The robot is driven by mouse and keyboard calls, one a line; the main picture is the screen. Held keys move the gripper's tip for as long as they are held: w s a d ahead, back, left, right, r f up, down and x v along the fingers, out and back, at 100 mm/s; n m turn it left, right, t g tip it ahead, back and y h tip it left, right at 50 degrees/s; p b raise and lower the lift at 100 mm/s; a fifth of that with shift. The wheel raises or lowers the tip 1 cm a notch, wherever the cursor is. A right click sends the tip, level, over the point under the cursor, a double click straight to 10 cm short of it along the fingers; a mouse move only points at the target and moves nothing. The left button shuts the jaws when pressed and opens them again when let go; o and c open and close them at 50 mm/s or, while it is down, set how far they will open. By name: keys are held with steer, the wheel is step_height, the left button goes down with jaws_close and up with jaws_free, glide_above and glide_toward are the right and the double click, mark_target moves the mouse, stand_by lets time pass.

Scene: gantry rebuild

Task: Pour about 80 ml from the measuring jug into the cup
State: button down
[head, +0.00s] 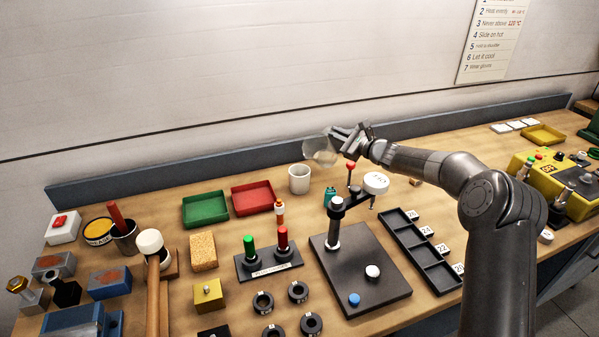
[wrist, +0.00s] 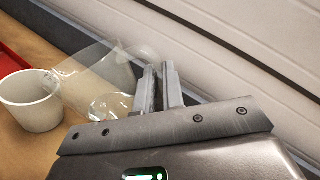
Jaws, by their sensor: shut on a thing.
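A clear, see-through measuring jug (head: 320,152) hangs in the air above the bench, tilted toward the left. My gripper (head: 347,143) is shut on the jug, at its right side. In the wrist view the jug (wrist: 98,80) lies left of the gripper fingers (wrist: 160,88), its mouth end toward the cup. The white cup (head: 299,179) stands upright on the bench, below and left of the jug. In the wrist view the cup (wrist: 32,104) looks empty inside. I cannot make out a liquid level in the jug or any stream.
A red tray (head: 253,198) and a green tray (head: 205,207) lie left of the cup. A black fixture plate (head: 375,285) with a post and arm stands in front of it. A blue-grey back rail (head: 240,160) runs behind.

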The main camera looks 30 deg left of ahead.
steer(key=w+f+m, duration=0.1)
steer(key=m, duration=0.1)
steer(key=w+d+f+m, duration=0.1)
steer(key=w+f, duration=0.1)
steer(key=w+f+m, duration=0.2)
steer(key=shift+d+m, duration=0.3)
steer(key=shift+d, duration=0.1)
steer(key=shift+w+d+f+m, duration=0.1)
steer(key=shift+w+f+m, duration=0.2)
steer(key=shift+f+m, duration=0.25)
steer(key=shift+w+d+f+m, duration=0.1)
steer(key=shift+w+f+m, duration=0.25)
steer(key=shift+m, duration=0.2)
